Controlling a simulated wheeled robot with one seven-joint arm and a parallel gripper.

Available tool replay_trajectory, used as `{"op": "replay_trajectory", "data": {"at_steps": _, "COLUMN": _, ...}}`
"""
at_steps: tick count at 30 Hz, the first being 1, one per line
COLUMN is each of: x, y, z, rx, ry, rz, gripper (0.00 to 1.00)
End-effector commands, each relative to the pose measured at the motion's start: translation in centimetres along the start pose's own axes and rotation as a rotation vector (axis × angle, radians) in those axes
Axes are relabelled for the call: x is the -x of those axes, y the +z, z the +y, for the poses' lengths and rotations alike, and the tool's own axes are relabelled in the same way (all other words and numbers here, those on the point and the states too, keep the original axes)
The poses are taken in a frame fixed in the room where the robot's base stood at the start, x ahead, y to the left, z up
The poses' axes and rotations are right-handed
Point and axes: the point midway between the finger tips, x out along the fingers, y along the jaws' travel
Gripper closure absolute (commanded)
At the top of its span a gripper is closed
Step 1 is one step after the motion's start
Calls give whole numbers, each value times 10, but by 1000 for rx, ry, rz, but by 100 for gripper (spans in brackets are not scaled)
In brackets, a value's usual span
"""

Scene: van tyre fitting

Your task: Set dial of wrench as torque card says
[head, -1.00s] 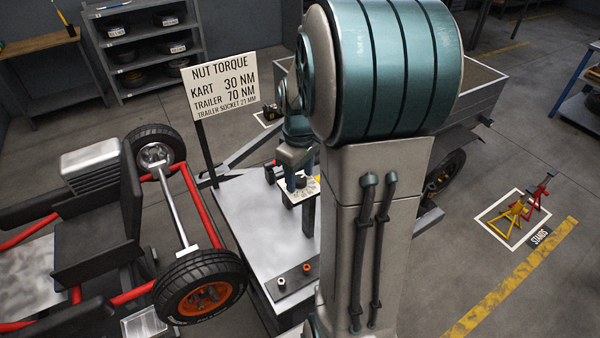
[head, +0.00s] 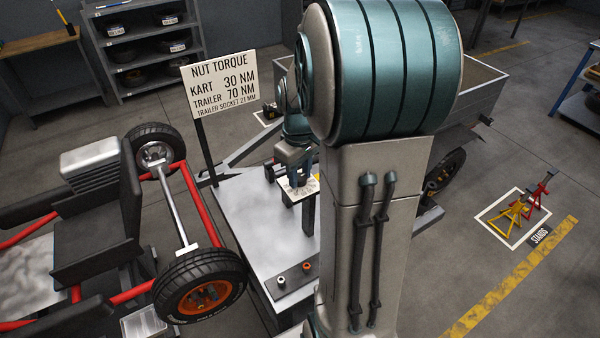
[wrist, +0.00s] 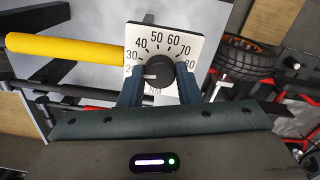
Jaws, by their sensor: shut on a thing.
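The torque card (head: 222,85) stands on a post and reads KART 30 NM, TRAILER 70 NM, TRAILER SOCKET 21 MM. The white dial plate (wrist: 187,37) carries numbers from about 20, partly hidden, up to 80. Its dark round knob (wrist: 158,68) has a white mark pointing left, near the partly hidden 20. My gripper (wrist: 158,80) is shut on the knob, one finger on each side. A yellow handle (wrist: 70,48), seemingly the wrench's, runs left from behind the plate. In the head view, my gripper (head: 299,183) is over the dial plate (head: 290,193).
The grey bench (head: 245,215) carries a dark tray with two sockets (head: 294,274) at its front. A red-framed kart (head: 190,205) stands left. The trailer (head: 480,85) is behind my arm. Red and yellow stands (head: 520,208) are on the floor at right.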

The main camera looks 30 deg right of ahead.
Motion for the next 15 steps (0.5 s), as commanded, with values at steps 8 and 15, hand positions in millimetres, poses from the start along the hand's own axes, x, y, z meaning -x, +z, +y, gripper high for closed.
{"op": "replay_trajectory", "data": {"at_steps": 8, "x": 0, "y": -1, "z": 0, "rx": -190, "ry": 1, "rz": 3, "gripper": 93}}
{"op": "replay_trajectory", "data": {"at_steps": 15, "x": 1, "y": -1, "z": 0, "rx": -320, "ry": 1, "rz": 3, "gripper": 93}}
